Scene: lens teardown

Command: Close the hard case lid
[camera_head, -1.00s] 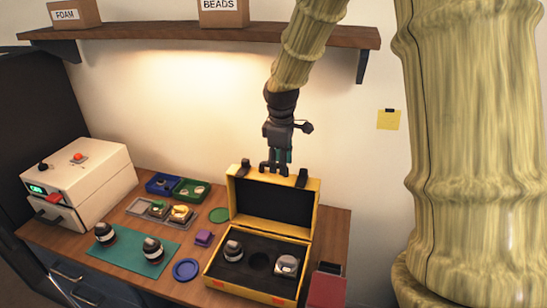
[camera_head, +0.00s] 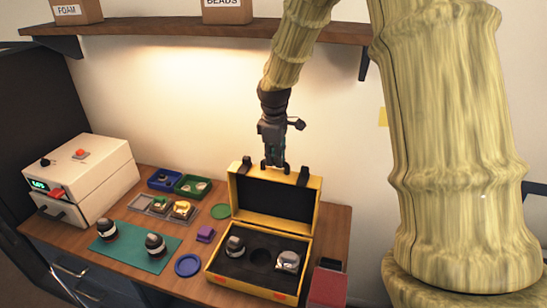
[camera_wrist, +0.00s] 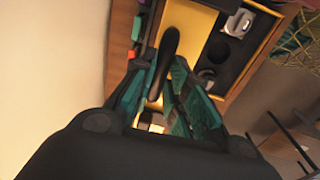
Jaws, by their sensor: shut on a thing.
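The yellow hard case (camera_head: 240,287) sits on the wooden bench with its lid (camera_head: 272,197) standing open at the back. Its black foam holds a dark lens (camera_head: 236,245) at left, an empty round hollow (camera_head: 261,259) and a silver-grey camera-like piece (camera_head: 288,262) at right. My gripper (camera_head: 273,165) is at the middle of the lid's top edge, between two black latches. In the wrist view the teal-edged fingers (camera_wrist: 160,92) lie either side of a black handle (camera_wrist: 169,42) on the yellow lid (camera_wrist: 190,32) and are shut on it. The exact finger contact is partly hidden.
Left of the case are a purple block (camera_head: 205,234), a blue ring (camera_head: 188,265), a green disc (camera_head: 221,211) and a teal mat (camera_head: 135,247) with two lenses. A dark red box (camera_head: 328,287) stands close at right. A shelf (camera_head: 180,37) spans the wall above.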

